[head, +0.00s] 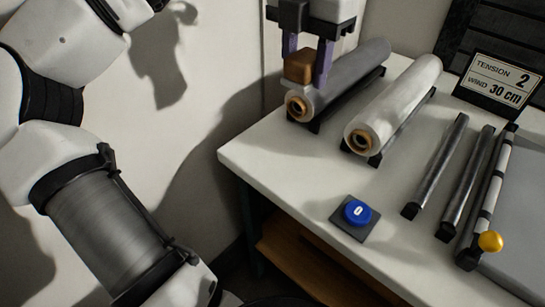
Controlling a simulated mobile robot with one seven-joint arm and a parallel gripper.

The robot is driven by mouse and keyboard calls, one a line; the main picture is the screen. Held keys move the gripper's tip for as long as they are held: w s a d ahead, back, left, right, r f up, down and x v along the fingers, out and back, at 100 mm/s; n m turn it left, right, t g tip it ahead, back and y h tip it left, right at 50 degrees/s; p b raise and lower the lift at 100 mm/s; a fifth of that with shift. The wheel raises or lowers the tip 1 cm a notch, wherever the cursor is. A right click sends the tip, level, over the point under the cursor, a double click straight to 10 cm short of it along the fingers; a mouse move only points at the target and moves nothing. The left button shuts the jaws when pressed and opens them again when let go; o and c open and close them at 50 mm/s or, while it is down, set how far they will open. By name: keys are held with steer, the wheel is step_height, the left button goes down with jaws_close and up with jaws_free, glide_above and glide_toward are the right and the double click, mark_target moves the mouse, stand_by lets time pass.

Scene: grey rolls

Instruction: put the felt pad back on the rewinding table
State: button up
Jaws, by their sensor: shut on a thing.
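My gripper (307,62) is at the top middle of the head view, with its two purple fingers pointing down. It is shut on a small brown block-like piece (298,66), which looks like the felt pad. The pad is in front of or just above the near end of the left grey roll (345,78); I cannot tell whether it touches the roll. The rewinding table (285,160) has a white top, and its front left corner is bare.
A second, paler roll (400,100) lies right of the first on a black cradle. A blue button (356,211) sits near the front edge. Dark metal bars (437,165) and a yellow knob (490,241) are at right. A sign (499,84) stands behind.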

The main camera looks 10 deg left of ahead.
mark_target(295, 168)
steer(key=shift+a+f, duration=0.15)
steer(key=shift+f, duration=0.05)
step_height(295, 168, down, 20)
steer(key=shift+r+b, duration=0.25)
steer(key=shift+b, duration=0.45)
steer(key=shift+f, duration=0.1)
steer(key=shift+f, duration=0.1)
steer(key=o, duration=0.9)
steer(key=shift+o, duration=0.2)
steer(key=shift+r, duration=0.4)
step_height(295, 168, up, 12)
steer(key=shift+f+p, duration=0.15)
steer(key=shift+p, duration=0.2)
